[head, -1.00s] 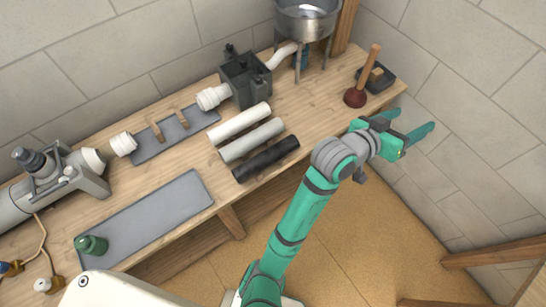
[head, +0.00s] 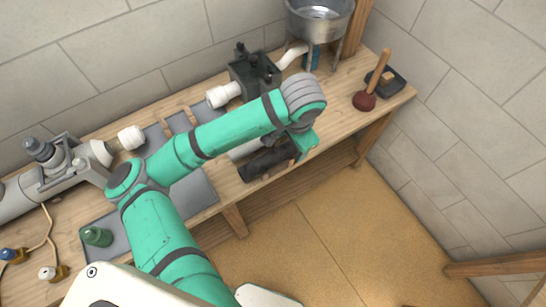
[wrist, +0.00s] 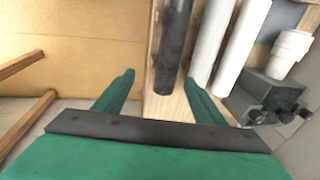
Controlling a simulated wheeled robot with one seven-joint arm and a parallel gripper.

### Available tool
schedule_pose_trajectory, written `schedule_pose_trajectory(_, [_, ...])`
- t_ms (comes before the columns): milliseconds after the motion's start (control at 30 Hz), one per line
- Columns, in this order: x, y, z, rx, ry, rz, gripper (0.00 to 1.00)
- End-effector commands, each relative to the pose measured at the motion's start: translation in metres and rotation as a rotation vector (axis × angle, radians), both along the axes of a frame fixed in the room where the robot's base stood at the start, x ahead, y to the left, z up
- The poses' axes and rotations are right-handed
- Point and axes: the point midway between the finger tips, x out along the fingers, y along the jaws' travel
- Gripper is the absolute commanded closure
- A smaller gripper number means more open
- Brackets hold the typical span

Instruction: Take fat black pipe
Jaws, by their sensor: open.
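The fat black pipe (head: 258,166) lies near the front edge of the wooden bench, partly hidden by my arm in the head view. In the wrist view the black pipe (wrist: 173,45) runs away from me, its near end between the lines of my two fingers, closer to the right finger. My gripper (wrist: 160,78) is open and empty. In the head view my gripper (head: 300,146) is over the right end of the pipe. I cannot tell its exact height above it.
Two white or grey pipes (wrist: 211,40) lie beside the black one, close to my right finger. A dark grey box fitting (head: 252,75), a plunger (head: 364,100) and a metal sink bowl (head: 318,18) stand behind. The floor (head: 310,240) in front is clear.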

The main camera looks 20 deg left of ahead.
Motion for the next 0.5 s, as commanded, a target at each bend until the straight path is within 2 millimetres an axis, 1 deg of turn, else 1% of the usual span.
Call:
schedule_pose_trajectory(33, [-0.004,0.011,0.001,0.03,0.017,0.009,0.36])
schedule_pose_trajectory(133, [-0.01,0.024,-0.001,0.062,0.042,0.018,0.36])
schedule_pose_trajectory(233, [-0.012,0.029,-0.01,0.07,0.051,0.021,0.36])
schedule_pose_trajectory(400, [-0.009,0.033,-0.035,0.07,0.051,0.022,0.36])
schedule_pose_trajectory(500, [-0.007,0.034,-0.046,0.069,0.05,0.021,0.36])
